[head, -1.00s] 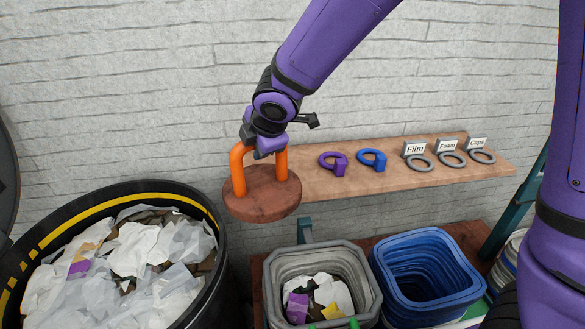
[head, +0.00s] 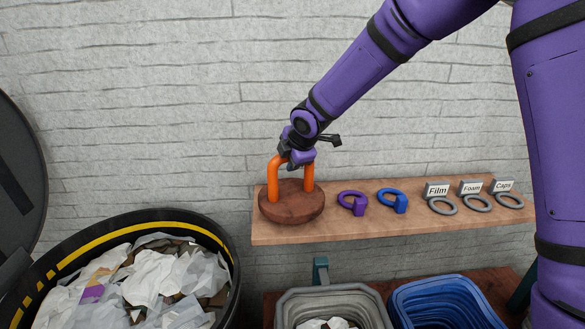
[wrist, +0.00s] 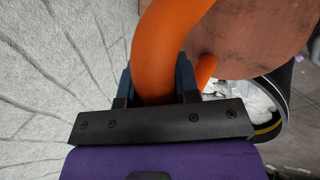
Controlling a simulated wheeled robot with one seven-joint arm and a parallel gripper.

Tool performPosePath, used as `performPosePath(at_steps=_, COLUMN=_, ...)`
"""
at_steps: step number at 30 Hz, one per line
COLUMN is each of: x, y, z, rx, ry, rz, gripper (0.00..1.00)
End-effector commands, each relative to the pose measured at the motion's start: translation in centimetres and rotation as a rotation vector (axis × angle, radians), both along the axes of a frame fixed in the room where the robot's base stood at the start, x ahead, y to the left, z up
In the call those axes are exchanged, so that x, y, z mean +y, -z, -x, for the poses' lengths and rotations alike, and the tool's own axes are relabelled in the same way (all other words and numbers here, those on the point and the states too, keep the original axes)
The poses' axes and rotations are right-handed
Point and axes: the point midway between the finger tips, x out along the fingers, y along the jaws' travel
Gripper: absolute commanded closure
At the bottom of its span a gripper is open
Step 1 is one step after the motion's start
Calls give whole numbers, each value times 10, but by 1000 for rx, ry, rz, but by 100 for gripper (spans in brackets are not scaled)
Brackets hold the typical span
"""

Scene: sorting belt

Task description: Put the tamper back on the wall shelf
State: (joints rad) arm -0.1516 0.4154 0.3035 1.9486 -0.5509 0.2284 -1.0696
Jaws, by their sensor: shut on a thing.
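The tamper (head: 291,209) has a round reddish-brown wooden disc and an orange arched handle. My gripper (head: 297,158) is shut on the top of the orange handle, which also fills the space between the fingers in the wrist view (wrist: 156,75). The disc is upright and level at the left end of the wooden wall shelf (head: 330,228). It overlaps the shelf in the head view, and I cannot tell whether it rests on the shelf or hovers just above it.
Purple (head: 353,203) and blue (head: 392,201) rings lie on the shelf right of the tamper. Grey rings with Film (head: 437,190), Foam and Caps signs are farther right. Below stand a black barrel (head: 222,250) of scraps, a grey bin (head: 290,306) and a blue bin (head: 440,290).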

Motion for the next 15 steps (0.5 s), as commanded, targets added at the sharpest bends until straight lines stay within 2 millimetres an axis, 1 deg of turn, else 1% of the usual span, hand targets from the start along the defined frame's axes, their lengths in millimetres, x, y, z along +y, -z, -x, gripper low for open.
performPosePath(at_steps=1, x=-1, y=-1, z=-7, rx=-3, ry=1, rz=-2, gripper=100)
performPosePath(at_steps=3, x=-2, y=0, z=-13, rx=-3, ry=0, rz=-1, gripper=100)
performPosePath(at_steps=13, x=-5, y=1, z=-26, rx=-4, ry=-1, rz=-1, gripper=100)
performPosePath(at_steps=15, x=-5, y=6, z=-26, rx=-2, ry=-3, rz=0, gripper=100)
